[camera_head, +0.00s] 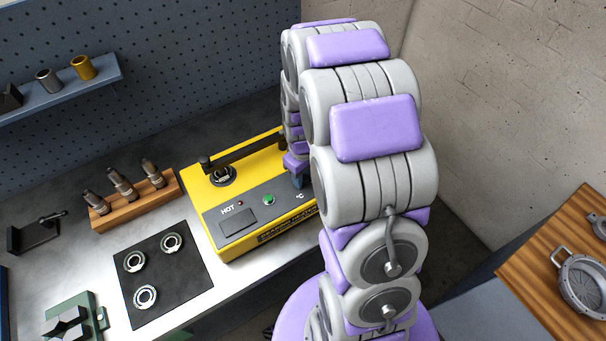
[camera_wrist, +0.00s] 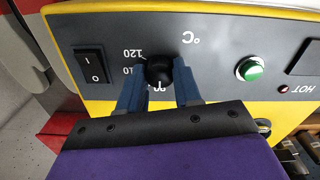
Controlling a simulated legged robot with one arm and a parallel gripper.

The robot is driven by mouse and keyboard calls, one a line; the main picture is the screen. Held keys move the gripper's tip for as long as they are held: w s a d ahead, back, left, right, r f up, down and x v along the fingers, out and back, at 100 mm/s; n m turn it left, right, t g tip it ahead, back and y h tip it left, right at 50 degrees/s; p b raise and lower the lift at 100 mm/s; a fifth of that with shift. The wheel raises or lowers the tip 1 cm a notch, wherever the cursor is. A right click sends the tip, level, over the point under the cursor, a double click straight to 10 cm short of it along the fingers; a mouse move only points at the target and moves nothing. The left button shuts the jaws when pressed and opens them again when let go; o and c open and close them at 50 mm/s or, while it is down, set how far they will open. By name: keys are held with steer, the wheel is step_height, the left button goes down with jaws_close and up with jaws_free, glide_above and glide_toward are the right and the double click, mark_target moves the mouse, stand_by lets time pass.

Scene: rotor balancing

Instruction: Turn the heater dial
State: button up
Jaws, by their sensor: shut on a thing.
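The heater is a yellow box with a grey front panel (camera_head: 240,222) on the metal bench. Its dial (camera_wrist: 159,72) is a black knob with a white mark, with numbers such as 120 around it and °C beside it in the wrist view. My gripper (camera_wrist: 160,82) is shut on the dial, one blue finger on each side. In the head view my purple and grey arm hides the dial, and only part of my gripper (camera_head: 298,179) shows. A green button (camera_head: 268,200) and a black I/O switch (camera_wrist: 92,66) are on the panel.
A black mat (camera_head: 178,297) with several bearing rings lies left of the heater. A wooden block (camera_head: 135,208) with metal tools stands behind the mat. A black bar (camera_head: 245,150) sits on top of the heater. A wooden table (camera_head: 545,265) is at the right.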

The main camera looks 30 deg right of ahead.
steer(key=m+p, duration=0.2)
steer(key=m, duration=0.2)
steer(key=shift+r, duration=0.1)
steer(key=shift+m+p, duration=0.8)
steer(key=shift+m, duration=1.1)
steer(key=o, duration=1)
steer(key=shift+o, duration=0.2)
step_height(320, 180, up, 17)
steer(key=p, duration=0.1)
steer(key=shift+p, duration=0.35)
